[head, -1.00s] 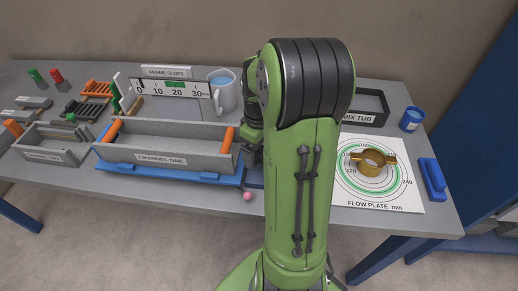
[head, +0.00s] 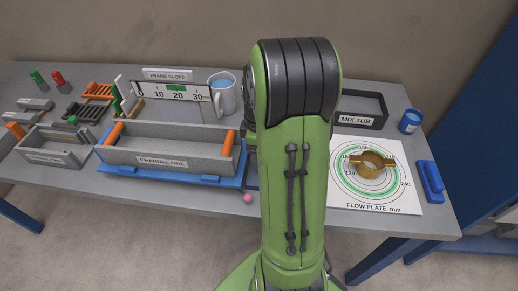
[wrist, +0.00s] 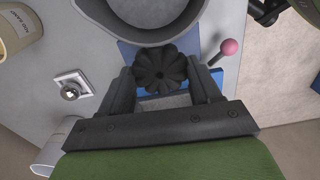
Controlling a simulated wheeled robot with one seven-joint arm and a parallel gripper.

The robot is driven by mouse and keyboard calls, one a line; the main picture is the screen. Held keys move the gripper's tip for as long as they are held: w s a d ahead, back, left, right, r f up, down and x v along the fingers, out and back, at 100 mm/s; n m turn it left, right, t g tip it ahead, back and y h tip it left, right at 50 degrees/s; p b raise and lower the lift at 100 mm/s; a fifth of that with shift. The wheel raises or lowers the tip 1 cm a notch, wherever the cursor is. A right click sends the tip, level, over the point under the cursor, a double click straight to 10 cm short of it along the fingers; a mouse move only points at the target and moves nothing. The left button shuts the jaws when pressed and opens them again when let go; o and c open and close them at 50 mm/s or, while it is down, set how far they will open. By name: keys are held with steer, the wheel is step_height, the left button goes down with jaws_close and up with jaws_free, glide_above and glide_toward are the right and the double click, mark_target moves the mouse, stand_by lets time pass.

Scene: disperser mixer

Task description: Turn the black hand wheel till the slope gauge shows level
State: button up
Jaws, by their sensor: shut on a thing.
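The black fluted hand wheel (wrist: 160,68) shows in the wrist view between the two fingers of my gripper (wrist: 163,88), which is shut on it. In the head view my arm hides the wheel and gripper. The frame slope gauge (head: 172,91) stands behind the channel, with a scale marked 10, 20 and 30 and a green band around 20. A small dark mark sits near its left end; I cannot tell surely whether it is the pointer. The grey channel one trough (head: 170,150) rests on a blue frame (head: 170,178).
A pink ball knob (head: 247,198) sticks out at the frame's front right, right of the wheel in the wrist view (wrist: 230,46).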

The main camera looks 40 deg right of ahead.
steer(key=o, duration=1.1)
steer(key=shift+c, duration=0.2)
steer(key=shift+r, duration=0.1)
step_height(320, 180, up, 16)
steer(key=p, duration=0.4)
steer(key=shift+a, duration=0.1)
steer(key=s+a+r+m+t, duration=0.1)
steer(key=s+a, duration=0.4)
steer(key=a, duration=0.5)
steer(key=s+a+m+t, duration=0.4)
steer(key=s+a+m, duration=0.1)
steer(key=a, duration=0.5)
steer(key=shift+s+r+m+t, duration=0.3)
steer(key=shift+s+r+m, duration=0.1)
steer(key=shift+s, duration=0.15)
